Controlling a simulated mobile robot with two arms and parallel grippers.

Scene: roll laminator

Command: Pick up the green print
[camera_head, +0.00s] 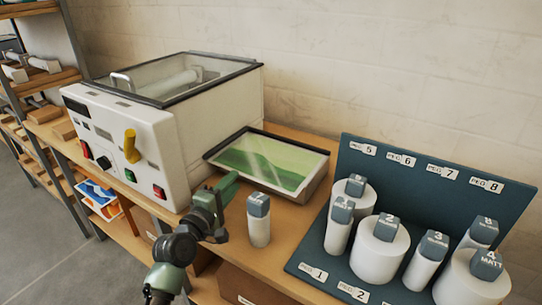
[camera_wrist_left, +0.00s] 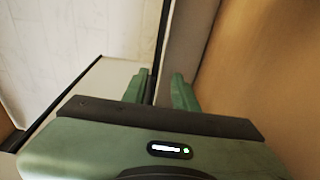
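The green print (camera_head: 262,160), with pale and darker green wavy bands and a glossy sheen, lies flat in a shallow dark-rimmed tray (camera_head: 300,193) at the right side of the white roll laminator (camera_head: 205,125). My left gripper (camera_head: 229,184) is at the tray's near left corner, beside the print and not on it. In the left wrist view its two green fingers (camera_wrist_left: 158,92) stand apart, with a dark edge and a grey strip showing between and beyond them. I cannot tell whether they touch that edge. The print is not recognisable there. My right gripper is not in view.
A white roll with a blue-grey tag (camera_head: 259,220) stands on the wooden bench close right of my left gripper. A blue pegboard rack (camera_head: 436,180) with several tagged rolls fills the right. The laminator has a yellow handle (camera_head: 131,146). Shelving (camera_head: 45,112) stands at left.

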